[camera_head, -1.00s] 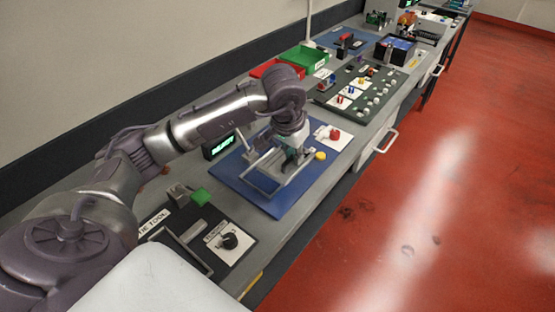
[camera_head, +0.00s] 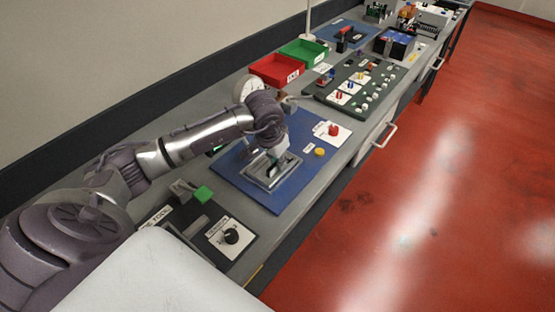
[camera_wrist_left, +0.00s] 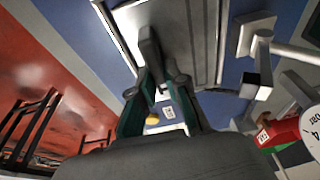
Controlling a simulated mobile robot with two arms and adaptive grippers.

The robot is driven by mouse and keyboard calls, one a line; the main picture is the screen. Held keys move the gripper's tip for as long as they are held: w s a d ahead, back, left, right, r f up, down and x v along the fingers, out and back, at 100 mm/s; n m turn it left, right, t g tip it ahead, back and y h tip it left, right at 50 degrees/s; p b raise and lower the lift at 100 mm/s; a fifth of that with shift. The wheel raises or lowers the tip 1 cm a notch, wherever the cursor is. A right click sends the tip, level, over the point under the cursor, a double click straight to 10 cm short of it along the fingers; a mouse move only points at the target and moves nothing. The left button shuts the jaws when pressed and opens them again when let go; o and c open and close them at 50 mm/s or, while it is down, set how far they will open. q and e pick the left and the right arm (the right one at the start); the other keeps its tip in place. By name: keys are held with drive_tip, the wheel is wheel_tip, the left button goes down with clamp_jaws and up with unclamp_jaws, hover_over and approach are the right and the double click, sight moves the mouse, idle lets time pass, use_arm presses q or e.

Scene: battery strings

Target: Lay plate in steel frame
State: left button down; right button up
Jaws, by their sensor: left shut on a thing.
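The steel frame (camera_head: 262,186) lies on a blue mat in the head view, and its pale rail (camera_wrist_left: 118,38) shows in the left wrist view. The plate (camera_wrist_left: 195,35) is a flat dark grey piece within the frame's outline. Whether it rests fully on the frame or sits slightly above it, I cannot tell. My left gripper (camera_head: 273,159) is right over the frame, pointing down. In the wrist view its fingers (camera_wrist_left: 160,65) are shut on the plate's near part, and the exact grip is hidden. My right gripper is in neither view.
The blue mat (camera_head: 292,192) has bare room beside the frame. A yellow button (camera_head: 320,152) and a red knob (camera_head: 333,130) are to its right. A round gauge (camera_head: 246,86) stands behind the arm, near red (camera_head: 278,70) and green (camera_head: 304,50) bins. A black knob panel (camera_head: 231,237) is nearer.

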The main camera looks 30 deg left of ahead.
use_arm(q)
drive_tip(key=shift+f, duration=0.15)
drive_tip(key=c, duration=1.2)
unclamp_jaws()
drive_tip(key=shift+r, duration=0.45)
drive_tip(key=b+v, duration=0.3)
drive_tip(key=v, duration=0.8)
drive_tip(key=shift+s+r, duration=0.15)
drive_tip(key=shift+r, duration=0.05)
